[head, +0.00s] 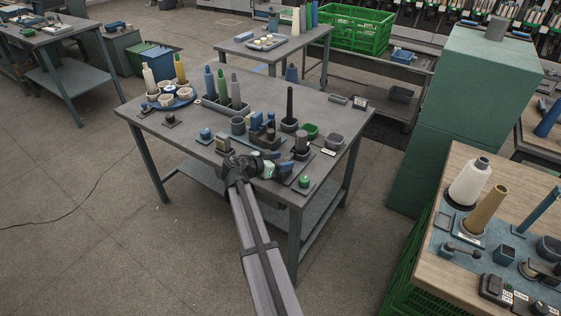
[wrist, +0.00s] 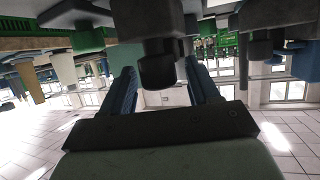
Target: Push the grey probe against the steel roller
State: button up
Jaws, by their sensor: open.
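My gripper (head: 286,162) is low over the front right of the grey table. Its two blue fingers are apart, and they also show in the wrist view (wrist: 160,90). In the wrist view a dark stepped cylinder (wrist: 157,68) shows in the gap between the fingers; I cannot tell whether it touches them or whether it is the probe. In the head view a grey upright cylinder (head: 301,141) stands just beyond the fingers. A blue device with dark parts (head: 258,127) stands behind the gripper. I cannot single out the grey probe or the steel roller with certainty; the gripper hides part of this area.
A green button (head: 304,181) sits at the front right corner. A tray of cones (head: 222,104) is at the back left.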

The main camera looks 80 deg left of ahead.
aim_at(286, 159)
jog(key=shift+d, duration=0.1)
grip_shut()
jog(key=shift+w+a, duration=1.1)
jog(key=shift+w, duration=0.15)
grip_release()
jog(key=shift+a, duration=0.1)
jog(key=shift+s, duration=0.15)
jog(key=v, duration=1.3)
jog(key=shift+s+r, duration=0.15)
jog(key=shift+r, duration=0.1)
